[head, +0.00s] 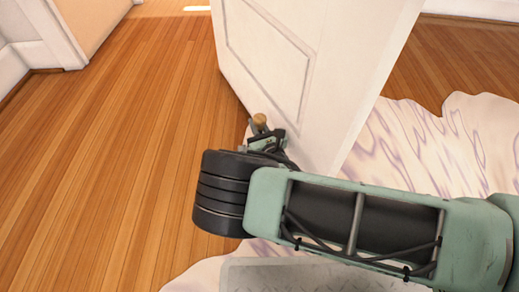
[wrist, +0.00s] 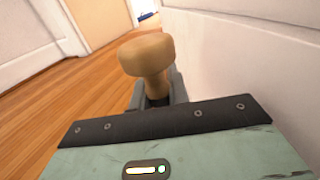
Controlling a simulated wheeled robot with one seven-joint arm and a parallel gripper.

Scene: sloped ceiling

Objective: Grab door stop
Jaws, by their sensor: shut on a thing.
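The door stop (wrist: 147,55) is a tan, wooden-looking knob with a wide rounded top and a narrower stem. In the wrist view my gripper (wrist: 157,92) is shut on its stem, with a grey finger on each side. The lower end of the stem is hidden by the fingers and gripper body. In the head view the top of the door stop (head: 260,119) shows as a small tan spot beside the white door, above my gripper (head: 263,135), which is partly hidden by my arm.
A white panelled door (head: 290,60) stands open close to the right of my gripper. A white and purple patterned rug (head: 430,140) lies right of and below the door. Wooden floor (head: 120,150) to the left is clear. A white wall (head: 15,60) is at far left.

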